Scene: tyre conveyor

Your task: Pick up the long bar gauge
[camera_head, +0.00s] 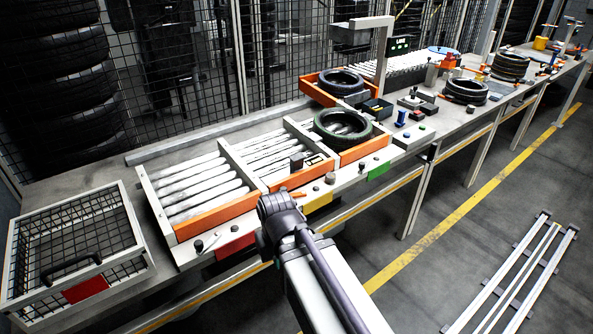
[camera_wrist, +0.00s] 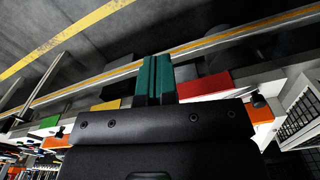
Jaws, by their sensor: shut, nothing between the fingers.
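I cannot pick out the long bar gauge for certain in either view. A thin, pale rod-like piece with a dark end (camera_head: 206,243) lies on the front ledge, left of the red plate, but it is too small to identify. My gripper (camera_wrist: 157,64) shows in the wrist view as two teal fingers pressed together, with nothing between them. The fingers point toward the floor and the bench's front rail. In the head view my arm reaches up to the bench front by the red plate, and the fingers are hidden.
A wire basket (camera_head: 128,208) stands at the left end of the bench. Roller bays (camera_head: 198,185) with orange fronts fill its middle. A tyre (camera_head: 342,127) sits on the bench, with more farther right. Red (camera_head: 236,246), yellow (camera_head: 318,203) and green (camera_head: 379,170) plates line the front edge.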

